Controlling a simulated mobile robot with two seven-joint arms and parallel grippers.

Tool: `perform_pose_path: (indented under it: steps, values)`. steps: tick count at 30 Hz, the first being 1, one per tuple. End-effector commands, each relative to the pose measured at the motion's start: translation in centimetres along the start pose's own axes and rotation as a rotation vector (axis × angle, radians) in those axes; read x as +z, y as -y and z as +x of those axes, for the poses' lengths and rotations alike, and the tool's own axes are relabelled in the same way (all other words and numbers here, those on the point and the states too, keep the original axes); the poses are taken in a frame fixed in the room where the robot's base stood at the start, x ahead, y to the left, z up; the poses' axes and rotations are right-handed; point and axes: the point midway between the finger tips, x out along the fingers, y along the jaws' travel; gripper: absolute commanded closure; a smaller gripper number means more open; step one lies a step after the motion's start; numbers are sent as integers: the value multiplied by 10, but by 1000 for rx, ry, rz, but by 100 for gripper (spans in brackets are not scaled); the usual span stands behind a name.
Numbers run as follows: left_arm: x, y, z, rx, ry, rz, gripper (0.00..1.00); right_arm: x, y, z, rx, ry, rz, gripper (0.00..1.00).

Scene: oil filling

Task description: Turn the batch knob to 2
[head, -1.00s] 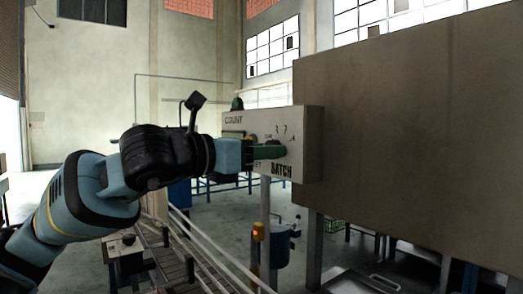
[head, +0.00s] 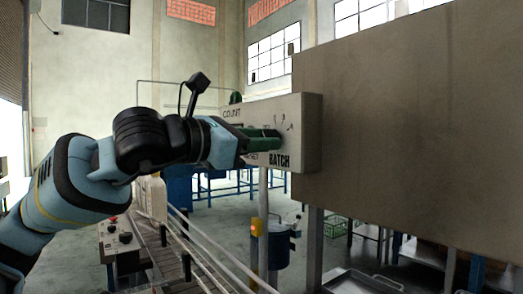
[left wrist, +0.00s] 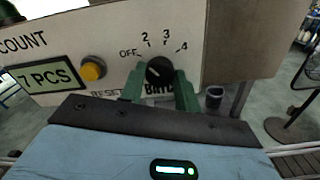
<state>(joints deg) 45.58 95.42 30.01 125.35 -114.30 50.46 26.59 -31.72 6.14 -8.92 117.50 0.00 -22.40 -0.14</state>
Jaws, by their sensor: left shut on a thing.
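The batch knob (left wrist: 159,72) is a round black dial on the light control panel (left wrist: 225,45), with OFF, 2, 3 and 4 marked in an arc above it. My left gripper (left wrist: 159,88) has its green fingers on either side of the knob and is shut on it. The knob's pointer is too small to read surely. In the head view my left gripper (head: 262,140) reaches the panel (head: 305,135) from the left, above the BATCH label, and its fingers hide the knob. My right gripper is not in view.
Left of the knob on the panel are a yellow reset button (left wrist: 93,69) and a display (left wrist: 42,78) reading 7 PCS. A large brown box (head: 410,125) stands right of the panel. A railed conveyor (head: 205,255) runs below my left arm.

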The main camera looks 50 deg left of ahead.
Motion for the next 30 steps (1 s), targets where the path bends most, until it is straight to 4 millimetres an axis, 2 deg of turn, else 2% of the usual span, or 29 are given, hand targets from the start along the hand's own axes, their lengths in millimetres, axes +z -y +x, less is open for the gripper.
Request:
perform_pose_path:
  steps: [13, 30]
  values:
    - [-1, 0, 0, 0, -1, 279, 91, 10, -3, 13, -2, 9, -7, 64]
    - [0, 0, 0, 0, 1, 346, 91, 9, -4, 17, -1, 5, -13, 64]
